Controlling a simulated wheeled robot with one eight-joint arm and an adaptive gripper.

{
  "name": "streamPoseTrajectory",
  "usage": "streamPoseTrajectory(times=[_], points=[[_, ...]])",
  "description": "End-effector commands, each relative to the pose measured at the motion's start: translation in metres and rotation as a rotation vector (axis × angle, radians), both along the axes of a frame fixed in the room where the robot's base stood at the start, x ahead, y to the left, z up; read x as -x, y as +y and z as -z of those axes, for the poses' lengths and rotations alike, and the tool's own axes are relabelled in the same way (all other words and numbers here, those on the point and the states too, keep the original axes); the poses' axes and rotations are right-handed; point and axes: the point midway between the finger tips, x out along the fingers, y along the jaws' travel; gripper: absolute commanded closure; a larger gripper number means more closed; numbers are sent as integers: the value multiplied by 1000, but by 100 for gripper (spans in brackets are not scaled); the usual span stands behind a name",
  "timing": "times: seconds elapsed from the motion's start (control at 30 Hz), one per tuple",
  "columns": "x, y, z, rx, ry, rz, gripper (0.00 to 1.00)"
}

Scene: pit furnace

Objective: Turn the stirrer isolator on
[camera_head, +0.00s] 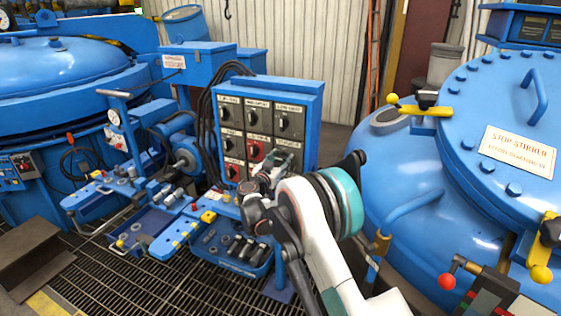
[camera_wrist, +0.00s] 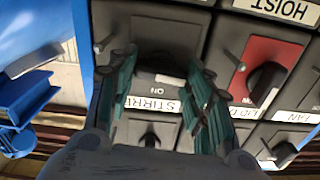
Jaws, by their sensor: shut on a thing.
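The stirrer isolator is a black rotary knob (camera_wrist: 162,66) on a grey switch box, seen close up in the wrist view. A white label reading "STIRR…" (camera_wrist: 158,104), partly hidden by a finger, is beside it, and a small "ON" mark shows at the knob's edge. My gripper (camera_wrist: 163,82) has its green-padded fingers on either side of this knob and is shut on it. In the head view my gripper (camera_head: 283,160) is at the right column of the blue switch panel (camera_head: 314,112) and hides this switch. The knob's exact angle is hard to tell.
Neighbouring switches are close by, including a red one (camera_wrist: 262,78) beside the gripped knob. Below the panel is a blue tray (camera_head: 238,264) of dark parts. A large blue vessel (camera_head: 405,185) stands to the right of my arm.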

Motion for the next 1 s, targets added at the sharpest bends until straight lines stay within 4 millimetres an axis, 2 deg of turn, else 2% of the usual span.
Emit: streamPoseTrajectory(times=[1.0], points=[[1, -3, 2, -871, -316, 0, 78]])
